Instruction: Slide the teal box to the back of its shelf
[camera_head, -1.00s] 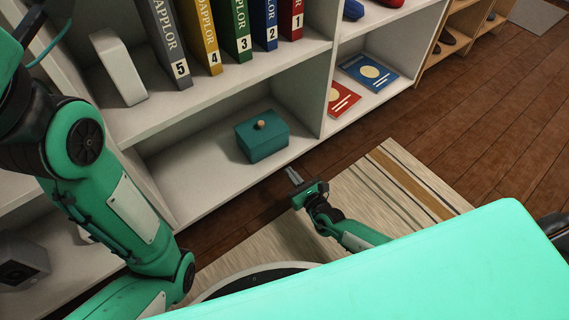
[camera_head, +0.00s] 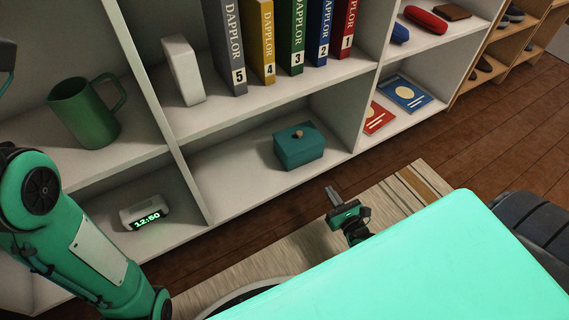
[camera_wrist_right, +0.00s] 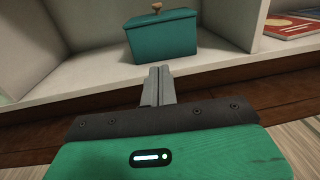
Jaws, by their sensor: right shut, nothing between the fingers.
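The teal box (camera_head: 299,148) has a lid with a small wooden knob. It stands upright on the white lower shelf (camera_head: 230,180), towards the shelf's front edge, with bare shelf behind it and to its left. My right gripper (camera_head: 332,192) is shut and empty, in front of and below the shelf edge, apart from the box. In the right wrist view the box (camera_wrist_right: 162,38) is straight ahead, just beyond the shut fingers (camera_wrist_right: 158,72). My left gripper is out of view; only my left arm shows at the left.
An upright divider separates the box's compartment from one with a red booklet (camera_head: 377,117) and a blue booklet (camera_head: 404,93). Numbered binders (camera_head: 297,35) stand above. A striped rug (camera_head: 400,195) lies in front.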

